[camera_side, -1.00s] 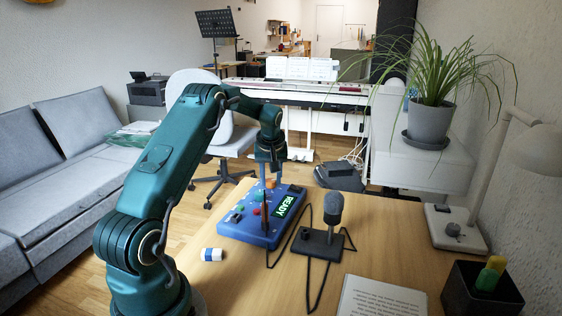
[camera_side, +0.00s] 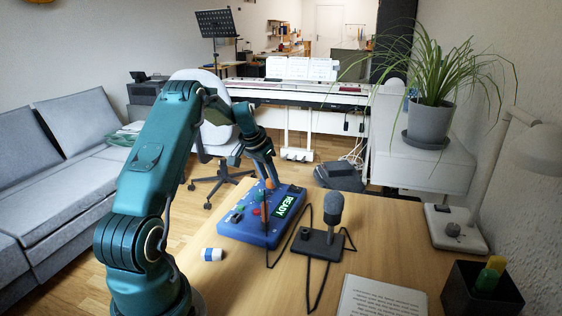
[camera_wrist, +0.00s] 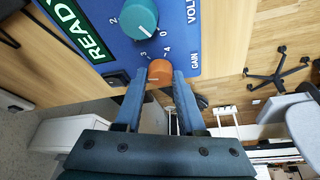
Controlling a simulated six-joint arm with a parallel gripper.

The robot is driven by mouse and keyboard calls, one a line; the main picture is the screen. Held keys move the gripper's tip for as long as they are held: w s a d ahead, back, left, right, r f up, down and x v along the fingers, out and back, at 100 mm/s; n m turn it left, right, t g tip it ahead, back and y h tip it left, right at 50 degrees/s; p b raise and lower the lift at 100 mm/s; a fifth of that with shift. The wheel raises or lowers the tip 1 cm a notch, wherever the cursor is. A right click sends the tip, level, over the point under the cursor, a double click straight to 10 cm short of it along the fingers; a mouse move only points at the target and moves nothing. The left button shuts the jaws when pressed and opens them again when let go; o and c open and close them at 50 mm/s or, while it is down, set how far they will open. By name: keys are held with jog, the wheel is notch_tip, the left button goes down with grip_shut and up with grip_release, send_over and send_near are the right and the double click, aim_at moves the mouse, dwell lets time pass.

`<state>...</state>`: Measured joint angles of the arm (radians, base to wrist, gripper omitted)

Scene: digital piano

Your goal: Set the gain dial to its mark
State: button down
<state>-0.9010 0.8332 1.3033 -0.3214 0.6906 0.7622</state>
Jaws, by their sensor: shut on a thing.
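The gain dial (camera_wrist: 160,71) is a small orange knob on the blue control box (camera_wrist: 110,45), with GAIN, 3 and 4 printed beside it in the wrist view. A pale pointer line shows on its face; I cannot make out the target mark. My gripper (camera_wrist: 158,76) is shut on the dial, with one finger on each side. In the side view my gripper (camera_side: 270,182) reaches down at a tilt to the far part of the box (camera_side: 245,230). The fingers partly hide the dial there.
A teal volume knob (camera_wrist: 137,18) sits close to the dial. The box's green display (camera_side: 285,206) reads READY. A microphone (camera_side: 332,210) on a stand with a black cable is right of the box. A blue-and-white block (camera_side: 211,255) lies at front left.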

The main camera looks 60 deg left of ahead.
aim_at(262, 188)
jog(key=m+h, duration=0.1)
jog(key=m, duration=0.2)
jog(key=shift+a+m+h, duration=0.15)
jog(key=shift+m+h, duration=0.85)
jog(key=shift+m, duration=1.3)
jog(key=c, duration=0.5)
grip_release()
jog(key=shift+v, duration=2.55)
